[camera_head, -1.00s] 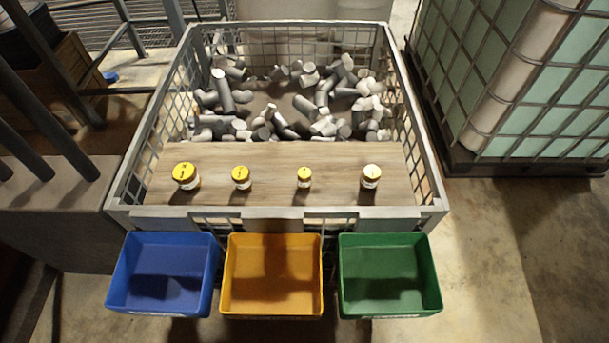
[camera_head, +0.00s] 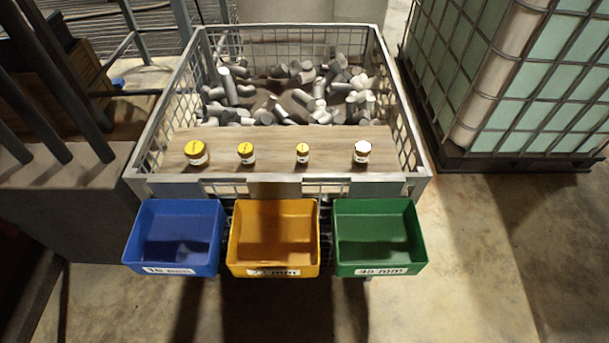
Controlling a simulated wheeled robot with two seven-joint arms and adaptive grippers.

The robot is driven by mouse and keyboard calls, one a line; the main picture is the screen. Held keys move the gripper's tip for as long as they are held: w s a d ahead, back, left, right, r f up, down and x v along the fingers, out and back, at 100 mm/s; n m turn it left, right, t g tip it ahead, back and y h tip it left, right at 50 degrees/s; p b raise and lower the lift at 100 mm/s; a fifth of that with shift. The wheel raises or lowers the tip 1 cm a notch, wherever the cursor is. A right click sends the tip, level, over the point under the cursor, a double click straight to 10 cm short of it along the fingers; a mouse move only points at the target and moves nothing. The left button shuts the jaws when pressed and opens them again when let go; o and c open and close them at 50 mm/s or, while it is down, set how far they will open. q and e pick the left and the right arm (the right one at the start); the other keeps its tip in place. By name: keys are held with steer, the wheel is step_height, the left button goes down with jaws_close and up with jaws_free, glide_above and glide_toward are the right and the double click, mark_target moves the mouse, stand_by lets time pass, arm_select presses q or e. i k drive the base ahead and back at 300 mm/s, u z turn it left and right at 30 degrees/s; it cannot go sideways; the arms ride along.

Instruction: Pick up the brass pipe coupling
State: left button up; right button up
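I cannot make out a brass pipe coupling for certain. The left piece (camera_head: 196,153) is the widest and has a yellow top. Beside it are another yellow-topped piece (camera_head: 246,154) and a narrower yellow-topped one (camera_head: 302,153). The right piece (camera_head: 361,152) has a whitish, angular top. Neither gripper is in view, and nothing touches these pieces.
Grey cylindrical parts (camera_head: 287,93) lie heaped behind the board. Empty blue (camera_head: 170,268), orange (camera_head: 273,270) and green (camera_head: 378,268) bins hang along the crate's front. A caged tank (camera_head: 500,75) stands right. Bare floor lies in front.

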mark_target(303, 150)
steer(key=u, duration=1.15)
steer(key=i, duration=0.55)
steer(key=z, duration=0.55)
